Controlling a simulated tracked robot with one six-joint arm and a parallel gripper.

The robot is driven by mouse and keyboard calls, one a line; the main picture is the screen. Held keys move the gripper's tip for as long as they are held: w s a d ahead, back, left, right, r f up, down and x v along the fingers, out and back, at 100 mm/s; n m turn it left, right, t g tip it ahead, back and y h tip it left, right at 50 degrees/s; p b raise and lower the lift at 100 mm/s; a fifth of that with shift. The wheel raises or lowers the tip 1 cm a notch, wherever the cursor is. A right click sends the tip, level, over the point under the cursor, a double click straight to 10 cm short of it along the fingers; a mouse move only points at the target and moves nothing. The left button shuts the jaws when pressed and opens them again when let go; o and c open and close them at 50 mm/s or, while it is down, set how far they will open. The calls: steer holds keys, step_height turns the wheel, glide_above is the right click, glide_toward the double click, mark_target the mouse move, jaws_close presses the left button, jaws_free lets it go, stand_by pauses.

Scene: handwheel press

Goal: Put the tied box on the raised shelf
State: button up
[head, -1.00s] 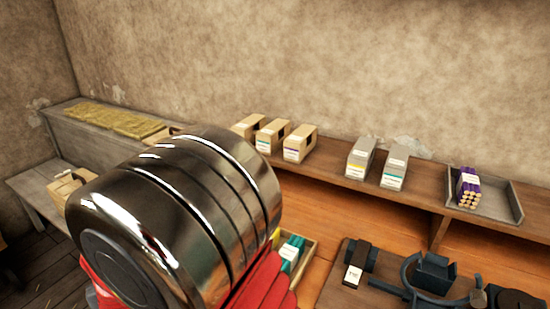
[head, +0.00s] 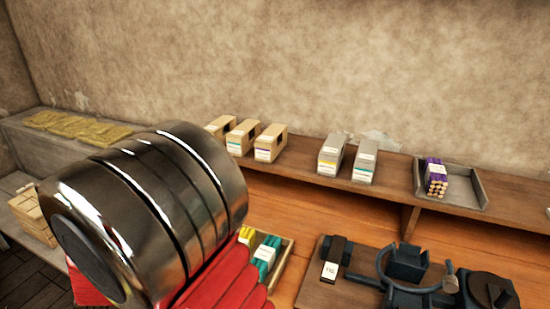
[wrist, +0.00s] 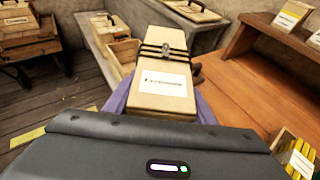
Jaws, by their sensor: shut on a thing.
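The tied box (wrist: 158,100) is cream, with a white label and dark ties drawn together at a knot. It is in the middle of the wrist view. My gripper (wrist: 160,92) is shut on it, with purple fingers showing along its two sides. In the head view my arm hides both gripper and box. The raised shelf (head: 396,176) is a brown board along the back wall above the orange-brown bench. It also shows at the upper right of the wrist view (wrist: 258,32).
Several cartons (head: 270,143) and grey boxes (head: 365,161) stand on the shelf. A grey tray (head: 474,205) with a purple bundle (head: 436,178) is at its right. A dark clamp-like fixture (head: 405,263) occupies the bench. Bare shelf shows between the right grey box and the tray.

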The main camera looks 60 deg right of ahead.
steer(key=d+r+m+g+h, duration=0.2)
steer(key=d+r, duration=0.2)
steer(key=d, duration=0.7)
steer(key=d+r+m+g+h, duration=0.15)
steer(key=d+r, duration=0.25)
steer(key=d, duration=0.6)
step_height(320, 180, up, 9)
steer(key=m+g+h, duration=0.4)
steer(key=m+g, duration=0.2)
steer(key=m, duration=0.1)
glide_above(299, 160)
steer(key=shift+d+f+y, duration=0.1)
steer(key=shift+y, duration=0.15)
steer(key=shift+f, duration=2.95)
steer(key=shift+f, duration=2.05)
